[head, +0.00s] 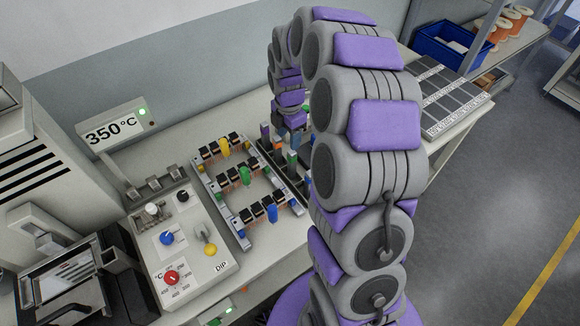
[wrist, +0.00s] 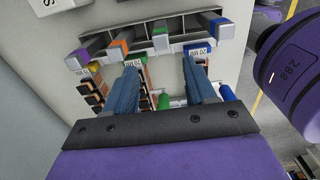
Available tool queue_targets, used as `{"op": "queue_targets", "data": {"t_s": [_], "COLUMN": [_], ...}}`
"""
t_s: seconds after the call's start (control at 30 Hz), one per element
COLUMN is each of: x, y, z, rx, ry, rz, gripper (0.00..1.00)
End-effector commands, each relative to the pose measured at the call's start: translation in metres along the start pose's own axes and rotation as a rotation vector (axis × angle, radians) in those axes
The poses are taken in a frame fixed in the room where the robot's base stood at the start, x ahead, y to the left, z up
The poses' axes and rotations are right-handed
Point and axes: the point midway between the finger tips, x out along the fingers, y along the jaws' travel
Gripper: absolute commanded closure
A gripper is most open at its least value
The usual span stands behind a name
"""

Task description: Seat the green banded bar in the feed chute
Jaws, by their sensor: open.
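In the wrist view my gripper (wrist: 162,64) is open, its two blue fingers apart with no bar between them. Just beyond the fingertips is a dark rack (wrist: 186,20) holding several grey bars with coloured ends. The one with a green end (wrist: 160,40) looks like the green banded bar; it lies ahead of the gap between my fingers. In the head view, upright colour-marked bars show beside my arm, including a green one (head: 292,158). I cannot tell which part is the feed chute.
A metal frame with rows of black-topped parts and yellow, green (head: 245,176) and blue (head: 271,213) handles stands on the bench. A control box (head: 185,245) with knobs is left of it. A grey compartment tray (head: 445,95) and blue bin (head: 450,48) are at the right.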

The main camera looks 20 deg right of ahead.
Motion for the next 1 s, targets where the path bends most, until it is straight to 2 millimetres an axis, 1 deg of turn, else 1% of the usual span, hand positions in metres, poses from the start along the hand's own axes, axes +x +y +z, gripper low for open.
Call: {"op": "queue_targets", "data": {"t_s": [0.03, 0.13, 0.23, 0.47, 0.57, 0.7, 0.8, 1.0], "x": [0.012, 0.027, 0.036, 0.046, 0.058, 0.08, 0.09, 0.092], "y": [-0.001, -0.001, 0.0, -0.001, -0.002, -0.002, -0.002, -0.002], "z": [0.0, 0.001, 0.001, 0.001, 0.003, 0.006, 0.006, 0.006], "rx": [0.0, 0.0, 0.001, 0.002, 0.003, 0.001, 0.001, 0.001], "ry": [0.0, 0.001, 0.001, 0.001, 0.0, 0.001, -0.001, 0.0], "rz": [-0.004, -0.005, -0.001, -0.002, -0.005, -0.005, -0.003, -0.001], "gripper": [0.45, 0.45, 0.45, 0.45, 0.45, 0.45, 0.45, 0.45]}}
